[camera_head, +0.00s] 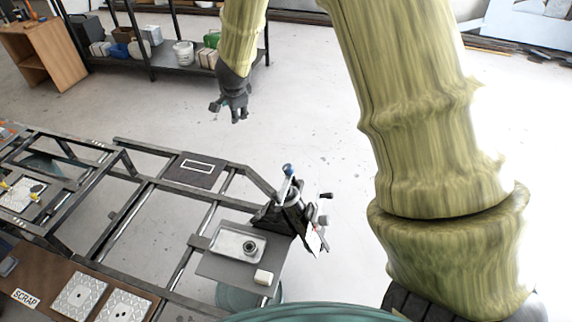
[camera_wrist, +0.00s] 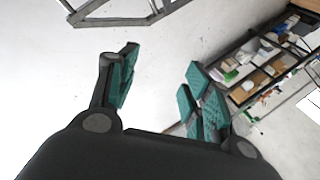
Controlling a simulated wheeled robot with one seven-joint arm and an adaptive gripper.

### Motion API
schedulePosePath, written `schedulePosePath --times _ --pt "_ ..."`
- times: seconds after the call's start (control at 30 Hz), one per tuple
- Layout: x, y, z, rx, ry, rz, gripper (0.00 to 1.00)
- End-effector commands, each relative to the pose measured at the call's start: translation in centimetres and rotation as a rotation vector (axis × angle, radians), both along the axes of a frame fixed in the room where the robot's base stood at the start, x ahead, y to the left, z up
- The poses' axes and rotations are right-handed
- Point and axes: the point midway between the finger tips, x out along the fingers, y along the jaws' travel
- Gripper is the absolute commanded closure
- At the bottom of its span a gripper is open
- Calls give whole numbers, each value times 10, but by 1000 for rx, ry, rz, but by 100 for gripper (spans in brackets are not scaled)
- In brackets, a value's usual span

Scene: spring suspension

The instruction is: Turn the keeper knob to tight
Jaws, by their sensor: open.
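My gripper (camera_head: 230,112) hangs in the air above the floor, at the upper middle of the head view. It is well apart from the dark fixture (camera_head: 290,210) at the end of the metal frame. In the wrist view my gripper (camera_wrist: 160,78) shows teal finger pads spread apart with nothing between them. The fixture carries a blue-topped lever (camera_head: 288,172), a black knob on a handle (camera_head: 327,196) and another small knob (camera_head: 323,220). I cannot tell which of these is the keeper knob, or how it is set.
A shelf (camera_head: 175,68) stands behind. Open floor lies around my gripper.

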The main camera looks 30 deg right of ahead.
Motion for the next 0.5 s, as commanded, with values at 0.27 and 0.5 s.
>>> schedulePosePath --times 0.27,0.5 --pt "-32 -44 -2 -25 52 -385 51" --pt "-99 -54 -9 -30 277 -670 51"
